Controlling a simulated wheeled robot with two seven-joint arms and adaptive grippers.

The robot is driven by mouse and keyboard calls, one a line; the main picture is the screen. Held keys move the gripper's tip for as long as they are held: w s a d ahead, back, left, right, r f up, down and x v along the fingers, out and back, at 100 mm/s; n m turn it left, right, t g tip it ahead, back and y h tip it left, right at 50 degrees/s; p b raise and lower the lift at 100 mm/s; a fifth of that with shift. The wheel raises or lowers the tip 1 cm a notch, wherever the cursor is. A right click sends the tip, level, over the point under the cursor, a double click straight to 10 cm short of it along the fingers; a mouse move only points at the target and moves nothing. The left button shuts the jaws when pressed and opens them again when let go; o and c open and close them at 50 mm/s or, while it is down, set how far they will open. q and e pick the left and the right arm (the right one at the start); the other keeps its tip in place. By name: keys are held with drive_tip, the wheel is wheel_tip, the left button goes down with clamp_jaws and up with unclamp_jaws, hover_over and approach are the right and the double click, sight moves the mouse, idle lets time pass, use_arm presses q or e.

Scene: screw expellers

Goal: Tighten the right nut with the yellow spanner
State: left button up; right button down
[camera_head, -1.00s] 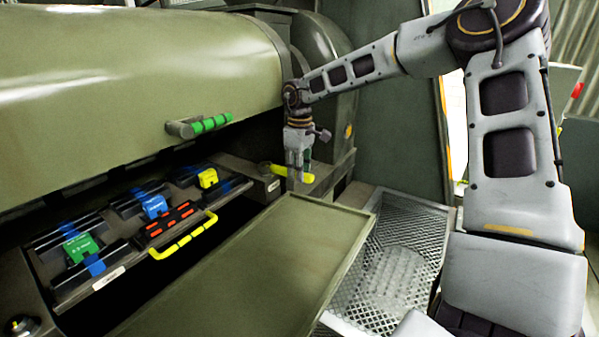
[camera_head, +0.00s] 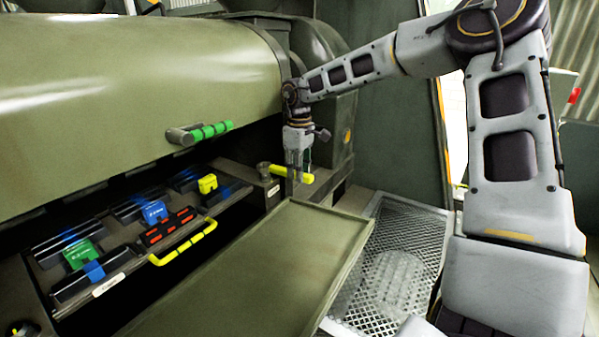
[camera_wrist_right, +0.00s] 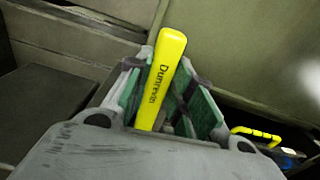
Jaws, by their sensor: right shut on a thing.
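The yellow spanner (camera_head: 292,173) lies roughly level by the machine's right end, its ring end at the left over a nut spot. In the right wrist view the yellow spanner (camera_wrist_right: 167,70) runs between the finger pads, with dark lettering on its handle. My right gripper (camera_head: 297,172) points down and is shut on the spanner's handle; the gripper also shows in the right wrist view (camera_wrist_right: 170,105). The right nut is hidden or too small to tell under the spanner's ring end. My left gripper is not in view.
A drawer of coloured blocks with a yellow handle (camera_head: 184,243) stands open at left. A green handle (camera_head: 212,131) juts from the big drum (camera_head: 120,85). A flat green tray (camera_head: 270,262) lies in front, beside a mesh basket (camera_head: 400,262).

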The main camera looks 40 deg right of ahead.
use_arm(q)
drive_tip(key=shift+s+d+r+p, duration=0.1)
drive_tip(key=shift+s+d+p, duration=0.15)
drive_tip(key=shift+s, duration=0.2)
use_arm(e)
drive_tip(key=shift+w+a+r, duration=0.1)
drive_tip(key=shift+r, duration=0.5)
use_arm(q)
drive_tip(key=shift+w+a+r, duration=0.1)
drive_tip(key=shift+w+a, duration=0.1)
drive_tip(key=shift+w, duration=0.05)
use_arm(e)
drive_tip(key=shift+r, duration=0.1)
